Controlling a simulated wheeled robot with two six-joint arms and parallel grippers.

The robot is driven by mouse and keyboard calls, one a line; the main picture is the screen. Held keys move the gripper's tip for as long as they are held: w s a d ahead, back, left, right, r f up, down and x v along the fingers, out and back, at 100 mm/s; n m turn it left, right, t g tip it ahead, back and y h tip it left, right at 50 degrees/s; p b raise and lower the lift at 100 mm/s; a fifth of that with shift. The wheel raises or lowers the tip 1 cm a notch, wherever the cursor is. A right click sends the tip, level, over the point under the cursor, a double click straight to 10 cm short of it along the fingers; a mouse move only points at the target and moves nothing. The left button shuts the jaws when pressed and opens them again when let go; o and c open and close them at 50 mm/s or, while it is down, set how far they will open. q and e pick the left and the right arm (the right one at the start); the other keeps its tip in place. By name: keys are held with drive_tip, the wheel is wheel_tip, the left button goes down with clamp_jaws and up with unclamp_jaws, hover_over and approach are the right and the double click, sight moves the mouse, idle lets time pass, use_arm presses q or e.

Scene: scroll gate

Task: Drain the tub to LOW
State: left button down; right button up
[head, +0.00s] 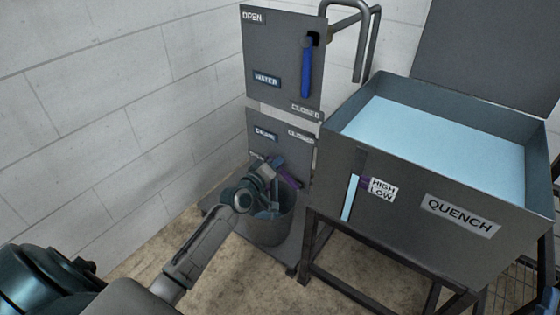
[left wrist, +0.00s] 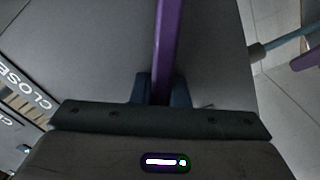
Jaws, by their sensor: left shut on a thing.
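The grey tub (head: 430,188) marked QUENCH holds pale blue liquid (head: 440,140). Its sight strip (head: 350,198) shows light blue up to about the HIGH line of the HIGH/LOW label (head: 382,189). On the lower wall panel (head: 265,125), a purple lever (head: 290,178) slants down to the right. My left gripper (head: 274,172) is at this lever. In the left wrist view the fingers (left wrist: 161,90) are shut around the purple lever (left wrist: 166,45). The gripper hides part of the lever and the panel's lower lettering. My right gripper is not in view.
A blue lever (head: 306,68) hangs down on the upper panel marked WATER, with OPEN and CLOSED labels. A grey bucket (head: 272,228) stands below the lower panel. A bent pipe (head: 360,45) rises behind the tub. The floor left of the bucket is clear.

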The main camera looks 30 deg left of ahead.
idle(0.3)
use_arm(q)
drive_tip(key=c, duration=1.4)
unclamp_jaws()
